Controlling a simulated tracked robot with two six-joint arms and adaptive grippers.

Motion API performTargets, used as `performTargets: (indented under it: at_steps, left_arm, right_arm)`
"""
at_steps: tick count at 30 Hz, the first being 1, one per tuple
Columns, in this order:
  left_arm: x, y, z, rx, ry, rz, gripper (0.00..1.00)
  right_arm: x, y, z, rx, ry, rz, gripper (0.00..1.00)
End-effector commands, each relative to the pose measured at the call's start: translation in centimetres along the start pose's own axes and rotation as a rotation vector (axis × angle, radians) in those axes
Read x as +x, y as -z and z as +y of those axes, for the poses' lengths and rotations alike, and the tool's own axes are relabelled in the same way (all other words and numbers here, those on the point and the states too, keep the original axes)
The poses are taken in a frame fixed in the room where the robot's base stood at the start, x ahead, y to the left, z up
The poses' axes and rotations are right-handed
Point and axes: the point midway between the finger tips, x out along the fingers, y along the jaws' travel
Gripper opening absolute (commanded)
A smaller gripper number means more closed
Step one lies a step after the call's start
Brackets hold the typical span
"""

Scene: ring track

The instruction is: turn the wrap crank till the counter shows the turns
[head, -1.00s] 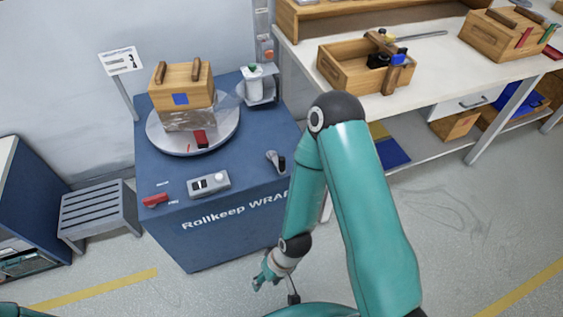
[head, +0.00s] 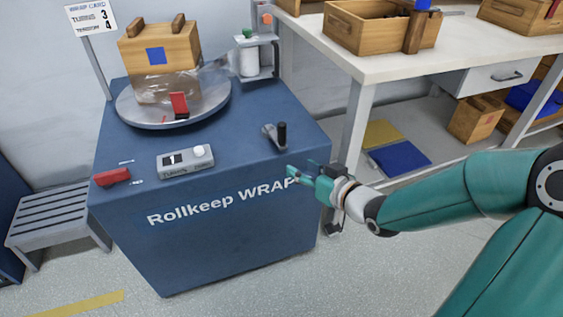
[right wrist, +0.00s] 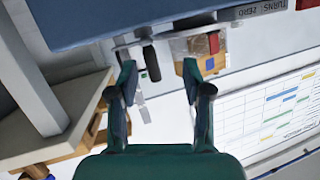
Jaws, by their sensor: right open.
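The wrap crank (head: 275,136) is a grey arm with an upright black handle on the right of the blue wrapping machine's top (head: 240,125). In the right wrist view the crank's black handle (right wrist: 151,63) shows ahead, between the open fingers and apart from them. My right gripper (head: 300,180), also in the right wrist view (right wrist: 158,80), is open and empty, just in front of the machine's front edge and below the crank. The grey counter box (head: 185,161) is left of the crank; its number is too small to read. My left gripper is not in view.
A wooden crate (head: 158,50) partly wrapped in film stands on the round turntable (head: 205,105). A film roll (head: 248,58) stands behind the crank. A red switch (head: 113,176) is at left. A white workbench (head: 400,62) stands at right.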

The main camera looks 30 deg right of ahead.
Motion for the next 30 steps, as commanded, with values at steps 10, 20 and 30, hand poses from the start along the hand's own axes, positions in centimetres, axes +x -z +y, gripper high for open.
performTargets:
  at_steps: [10,20,30]
  left_arm:
    - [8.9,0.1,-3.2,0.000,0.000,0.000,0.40]
    - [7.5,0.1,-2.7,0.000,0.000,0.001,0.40]
    - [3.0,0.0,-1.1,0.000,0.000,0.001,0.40]
  right_arm:
    - [-4.1,0.7,2.0,-0.177,-0.012,0.268,0.49]
    - [-3.8,2.1,1.6,-0.195,-0.004,0.291,0.49]
    - [-0.8,3.2,1.5,-0.193,-0.003,0.287,0.49]
